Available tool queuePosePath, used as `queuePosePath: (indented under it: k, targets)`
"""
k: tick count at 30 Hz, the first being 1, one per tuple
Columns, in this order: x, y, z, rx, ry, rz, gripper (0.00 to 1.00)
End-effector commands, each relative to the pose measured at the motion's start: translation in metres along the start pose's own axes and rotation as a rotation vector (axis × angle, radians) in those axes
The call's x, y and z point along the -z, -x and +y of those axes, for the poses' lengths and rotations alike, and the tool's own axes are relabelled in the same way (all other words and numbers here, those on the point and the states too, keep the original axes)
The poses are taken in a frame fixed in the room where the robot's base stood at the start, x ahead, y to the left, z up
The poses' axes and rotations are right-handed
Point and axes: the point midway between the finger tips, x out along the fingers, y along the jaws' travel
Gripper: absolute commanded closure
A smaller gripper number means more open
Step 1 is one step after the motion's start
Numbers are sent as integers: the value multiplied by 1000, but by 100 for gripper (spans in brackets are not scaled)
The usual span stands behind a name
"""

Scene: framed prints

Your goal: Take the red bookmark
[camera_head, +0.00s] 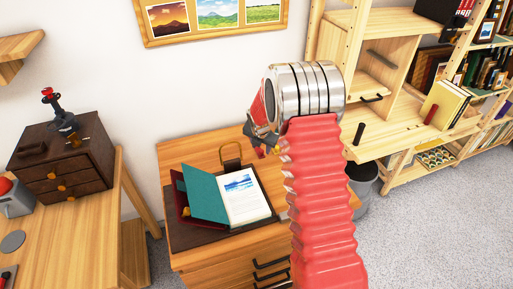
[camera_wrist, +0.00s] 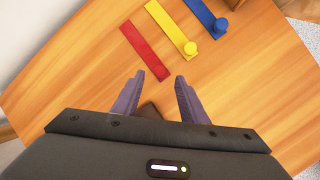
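The red bookmark (camera_wrist: 145,50) is a flat strip lying on the wooden desk top (camera_wrist: 75,75) in the wrist view. It lies a little beyond my fingertips and is apart from them. A yellow bookmark (camera_wrist: 168,24) and a blue bookmark (camera_wrist: 202,14) lie to its right, each with a round knob at its near end. My gripper (camera_wrist: 159,84) is open, with nothing held between its two purple-grey fingers. In the head view my gripper (camera_head: 262,136) is over the back of the desk, and my red arm hides part of the desk.
An open book (camera_head: 242,199) with a teal cover lies on a dark mat on the desk. A wooden arch-shaped piece (camera_head: 231,156) stands behind it. A dark drawer box (camera_head: 63,160) is on the left table. Shelves with books (camera_head: 445,105) stand at right.

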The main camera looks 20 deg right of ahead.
Motion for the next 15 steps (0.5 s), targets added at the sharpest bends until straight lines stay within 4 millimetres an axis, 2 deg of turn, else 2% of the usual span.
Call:
queuePosePath:
  k: [9, 15]
  targets:
    - [-1, -36, 0, 0, 1, 1, 61]
    - [-2, -43, 1, -1, 0, -1, 61]
